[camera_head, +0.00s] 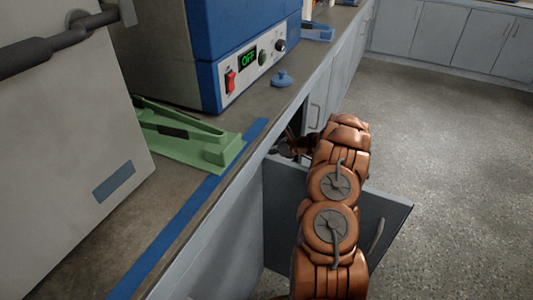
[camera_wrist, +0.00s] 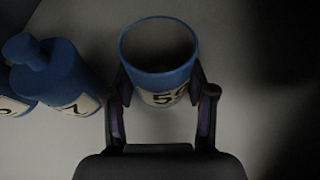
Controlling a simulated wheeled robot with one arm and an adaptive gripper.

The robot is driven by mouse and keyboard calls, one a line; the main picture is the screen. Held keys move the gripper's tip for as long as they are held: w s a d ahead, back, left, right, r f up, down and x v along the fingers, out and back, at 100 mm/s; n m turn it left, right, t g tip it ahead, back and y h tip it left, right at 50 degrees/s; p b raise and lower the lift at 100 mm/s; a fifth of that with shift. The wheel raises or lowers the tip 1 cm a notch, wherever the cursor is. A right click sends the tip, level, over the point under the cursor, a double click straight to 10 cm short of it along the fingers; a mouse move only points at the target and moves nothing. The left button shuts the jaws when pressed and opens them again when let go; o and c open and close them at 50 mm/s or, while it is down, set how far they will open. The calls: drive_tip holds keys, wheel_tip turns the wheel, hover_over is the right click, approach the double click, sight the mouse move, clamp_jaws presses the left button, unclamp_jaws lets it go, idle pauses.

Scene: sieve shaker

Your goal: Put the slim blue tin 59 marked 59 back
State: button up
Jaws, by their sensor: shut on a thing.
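The slim blue tin 59 (camera_wrist: 158,75) shows in the wrist view, open at the top, with a pale label reading "5" and part of a second digit. My gripper (camera_wrist: 160,105) has a finger on each side of the tin and is shut on it. The tin appears upright over a pale surface; I cannot tell whether it touches it. In the head view my arm reaches into an open cabinet under the counter, and the gripper end is mostly hidden there. The tin is not visible in the head view.
Blue lidded containers (camera_wrist: 62,75) with labels stand close on the left in the wrist view; the right side is dark. The open cabinet door (camera_head: 390,215) is beside my arm. On the counter are a green tool (camera_head: 190,138) and a blue lid (camera_head: 282,79).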

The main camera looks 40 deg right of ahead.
drive_tip(key=shift+f, duration=0.85)
drive_tip(key=shift+f, duration=0.15)
drive_tip(key=o, duration=1.2)
drive_tip(key=shift+s+d+r, duration=0.2)
drive_tip(key=shift+s+r, duration=0.05)
drive_tip(key=shift+r, duration=0.1)
drive_tip(key=p+v, duration=0.2)
drive_tip(key=v, duration=0.9)
drive_tip(key=shift+s, duration=0.15)
